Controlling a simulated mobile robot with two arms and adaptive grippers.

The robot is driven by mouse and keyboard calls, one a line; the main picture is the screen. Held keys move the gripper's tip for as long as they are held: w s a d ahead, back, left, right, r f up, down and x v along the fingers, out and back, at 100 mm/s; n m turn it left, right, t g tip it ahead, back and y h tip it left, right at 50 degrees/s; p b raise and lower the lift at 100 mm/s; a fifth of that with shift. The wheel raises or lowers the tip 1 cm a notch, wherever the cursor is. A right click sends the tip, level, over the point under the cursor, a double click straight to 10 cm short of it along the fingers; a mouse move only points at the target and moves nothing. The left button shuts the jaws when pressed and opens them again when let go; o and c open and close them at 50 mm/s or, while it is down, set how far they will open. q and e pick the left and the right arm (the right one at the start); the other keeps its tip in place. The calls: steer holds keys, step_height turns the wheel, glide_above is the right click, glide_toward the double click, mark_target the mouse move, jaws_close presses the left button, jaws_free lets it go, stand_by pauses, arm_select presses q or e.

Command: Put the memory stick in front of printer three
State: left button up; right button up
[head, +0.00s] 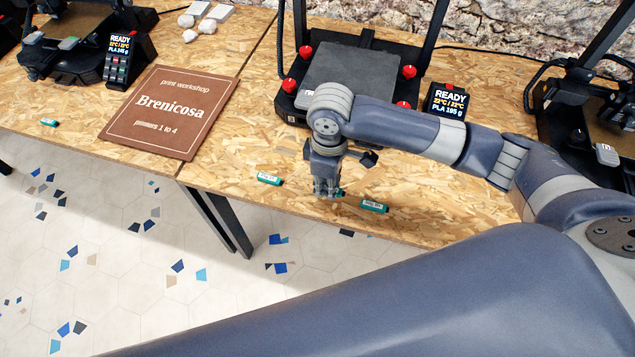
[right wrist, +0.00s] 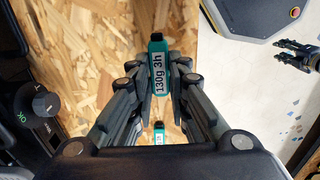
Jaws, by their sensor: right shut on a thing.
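My right gripper (head: 327,192) is low over the table's front edge, before the middle printer (head: 350,75). In the right wrist view its fingers are shut on a teal memory stick (right wrist: 158,68) labelled "130g 3h". In the head view the fingers hide most of it. A teal memory stick (head: 269,179) lies left of the gripper and another (head: 374,206) lies right of it. One more (head: 49,122) lies before the left printer (head: 75,45). No printer number is readable. Part of my left gripper (right wrist: 284,50) seems to show, its opening unclear.
A READY display (head: 450,102) stands beside the middle printer. Another printer (head: 600,110) is at right. The wooden table (head: 225,165) ends just before the sticks.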

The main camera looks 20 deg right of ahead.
steer(key=shift+w+a+f, duration=0.1)
steer(key=shift+w+a, duration=0.3)
steer(key=shift+w, duration=0.25)
steer(key=shift+w+a+f, duration=0.1)
steer(key=shift+w+a, duration=0.3)
steer(key=shift+w, duration=0.2)
step_height(320, 180, down, 2)
steer(key=shift+s+f, duration=0.1)
steer(key=shift+f, duration=0.6)
steer(key=shift+f+p, duration=0.1)
steer(key=shift+p, duration=0.2)
steer(key=o, duration=0.8)
steer(key=shift+c, duration=0.2)
step_height(320, 180, up, 12)
